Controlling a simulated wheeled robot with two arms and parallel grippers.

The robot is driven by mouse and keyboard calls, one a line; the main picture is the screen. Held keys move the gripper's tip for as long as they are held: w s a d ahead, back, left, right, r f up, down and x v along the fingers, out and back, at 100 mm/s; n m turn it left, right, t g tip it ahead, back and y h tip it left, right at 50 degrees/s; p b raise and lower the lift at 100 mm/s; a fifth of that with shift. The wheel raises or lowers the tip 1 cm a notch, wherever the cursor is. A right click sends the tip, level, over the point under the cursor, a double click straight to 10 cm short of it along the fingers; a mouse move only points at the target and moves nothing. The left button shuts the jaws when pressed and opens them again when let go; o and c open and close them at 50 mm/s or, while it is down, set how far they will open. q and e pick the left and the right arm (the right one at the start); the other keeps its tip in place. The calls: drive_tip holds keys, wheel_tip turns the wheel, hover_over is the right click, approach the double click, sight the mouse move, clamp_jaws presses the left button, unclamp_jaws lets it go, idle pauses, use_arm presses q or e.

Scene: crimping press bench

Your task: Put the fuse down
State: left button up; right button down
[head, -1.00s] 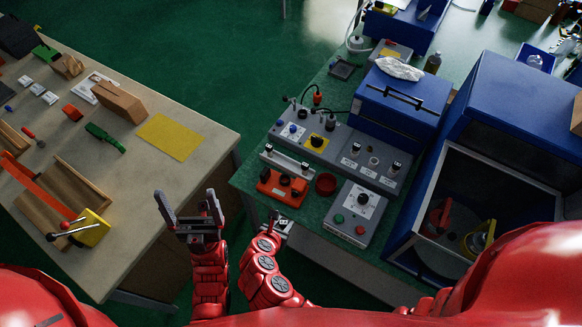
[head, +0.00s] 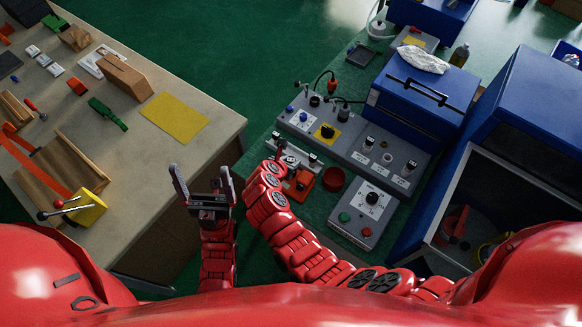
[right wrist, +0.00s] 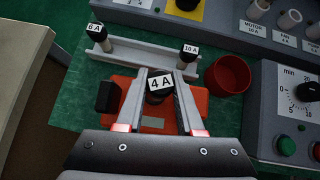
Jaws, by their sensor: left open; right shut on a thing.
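My right gripper (right wrist: 161,76) is shut on a dark fuse labelled 4 A (right wrist: 159,86) in the right wrist view. The fuse is over the orange block (right wrist: 190,112), label facing up; I cannot tell whether its lower end touches the block. A metal rail (right wrist: 140,58) just beyond holds a 6 A fuse (right wrist: 98,38) at its left and a 10 A fuse (right wrist: 188,55) at its right. In the head view the orange block (head: 303,184) is partly hidden by my right arm. My left gripper (head: 203,180) is open and empty, near the left table's edge.
A red cup (right wrist: 228,75) stands right of the block. A grey box (head: 365,214) with green and red buttons is further right. The grey fuse panel (head: 352,140) lies behind. The left table holds a yellow sheet (head: 174,117) and wooden pieces. A floor gap separates the tables.

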drive_tip(key=shift+w+b, duration=0.5)
wheel_tip(320, 180, down, 4)
drive_tip(key=b, duration=0.5)
drive_tip(key=shift+r, duration=0.35)
drive_tip(key=shift+f, duration=0.15)
drive_tip(key=c, duration=0.5)
unclamp_jaws()
drive_tip(key=shift+c, duration=0.2)
